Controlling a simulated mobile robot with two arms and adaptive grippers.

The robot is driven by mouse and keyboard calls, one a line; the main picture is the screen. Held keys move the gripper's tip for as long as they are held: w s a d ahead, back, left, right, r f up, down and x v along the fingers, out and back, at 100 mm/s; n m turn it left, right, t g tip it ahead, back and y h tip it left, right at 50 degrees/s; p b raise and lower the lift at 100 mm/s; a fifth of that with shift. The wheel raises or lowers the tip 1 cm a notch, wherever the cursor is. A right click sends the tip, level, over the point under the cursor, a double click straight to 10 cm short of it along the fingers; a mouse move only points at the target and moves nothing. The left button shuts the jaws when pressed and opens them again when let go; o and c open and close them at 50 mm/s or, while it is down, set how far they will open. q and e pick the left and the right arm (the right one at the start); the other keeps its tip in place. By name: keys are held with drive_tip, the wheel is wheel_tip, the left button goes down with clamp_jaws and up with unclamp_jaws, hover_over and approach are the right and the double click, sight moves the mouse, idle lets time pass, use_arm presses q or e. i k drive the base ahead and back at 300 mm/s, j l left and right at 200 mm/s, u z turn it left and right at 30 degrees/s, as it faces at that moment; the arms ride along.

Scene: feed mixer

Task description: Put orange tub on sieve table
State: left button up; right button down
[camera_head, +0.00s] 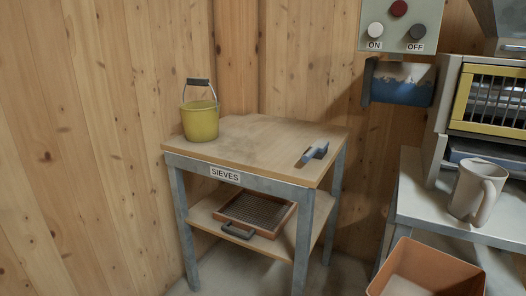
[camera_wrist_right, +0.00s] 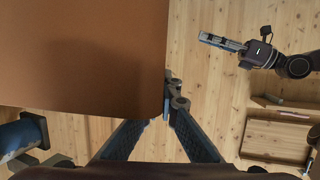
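The orange tub (camera_head: 432,268) is at the bottom right of the head view, open side up and cut off by the frame edge. Its wall (camera_wrist_right: 80,60) fills the upper left of the right wrist view. My right gripper (camera_wrist_right: 172,100) has its fingertips together at the tub's edge and appears to grip its wall. The sieve table (camera_head: 262,137), labelled SIEVES, stands at the centre left of the head view, apart from the tub. My left gripper (camera_wrist_right: 222,42) shows in the right wrist view, away from the tub; its opening is unclear.
A yellow bucket (camera_head: 200,122) and a grey tool (camera_head: 314,153) stand on the table, with bare wood between them. A sieve (camera_head: 256,212) lies on its lower shelf. A mug (camera_head: 470,192) stands on the grey bench (camera_head: 440,218) at right. A button panel (camera_head: 400,27) hangs above.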

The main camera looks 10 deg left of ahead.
sight(259, 137)
drive_tip(key=l+u, duration=0.15)
drive_tip(key=u, duration=0.25)
drive_tip(key=i+l+u, duration=0.1)
drive_tip(key=u, duration=0.3)
drive_tip(key=l+u, duration=0.25)
drive_tip(key=u, duration=0.15)
drive_tip(key=l+u, duration=0.15)
drive_tip(key=u, duration=0.25)
